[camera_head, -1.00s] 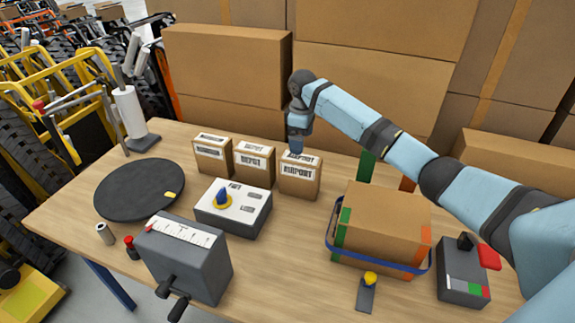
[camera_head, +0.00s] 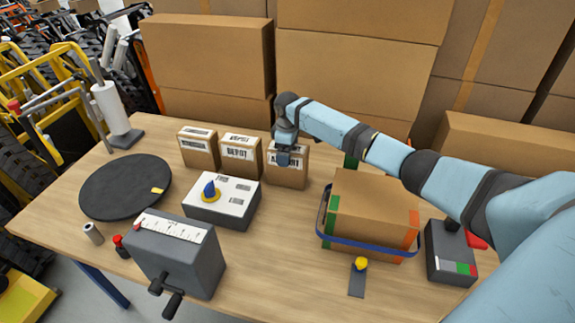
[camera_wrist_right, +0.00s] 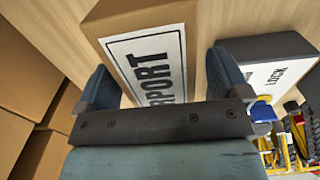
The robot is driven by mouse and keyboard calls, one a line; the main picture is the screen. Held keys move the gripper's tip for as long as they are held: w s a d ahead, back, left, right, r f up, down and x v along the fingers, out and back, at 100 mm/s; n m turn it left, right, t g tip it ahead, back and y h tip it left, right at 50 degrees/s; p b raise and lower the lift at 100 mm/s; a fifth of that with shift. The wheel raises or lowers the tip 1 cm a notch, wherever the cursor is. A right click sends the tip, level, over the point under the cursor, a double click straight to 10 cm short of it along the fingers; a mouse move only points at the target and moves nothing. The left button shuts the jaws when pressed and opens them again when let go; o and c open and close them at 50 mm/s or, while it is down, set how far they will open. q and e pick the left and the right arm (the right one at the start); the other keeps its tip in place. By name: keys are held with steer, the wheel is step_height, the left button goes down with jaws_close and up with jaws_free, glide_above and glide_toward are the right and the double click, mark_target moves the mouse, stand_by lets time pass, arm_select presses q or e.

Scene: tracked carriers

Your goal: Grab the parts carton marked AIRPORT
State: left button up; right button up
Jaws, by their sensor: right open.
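The parts carton marked AIRPORT (camera_head: 287,178) is a small brown box with a white label, standing at the right end of a row of three cartons. My right gripper (camera_head: 286,155) is at its top and covers part of the label. In the right wrist view the carton (camera_wrist_right: 140,22) lies between the two open fingers (camera_wrist_right: 163,85), and the letters "RPORT" show. The fingers' contact with its sides cannot be told. The middle carton (camera_head: 241,154) reads DEPOT; the left carton's label (camera_head: 199,148) is too small to read. My left gripper is not in view.
A grey box with a blue-and-yellow knob (camera_head: 222,203) stands just in front of the row. A black round turntable (camera_head: 125,188) is at left. A larger carton with a blue band (camera_head: 370,210) stands to the right. Stacked boxes (camera_head: 205,55) rise behind the table.

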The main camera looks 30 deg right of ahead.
step_height(320, 180, down, 2)
steer(key=shift+f, duration=0.25)
steer(key=shift+r, duration=0.1)
steer(key=c, duration=1.3)
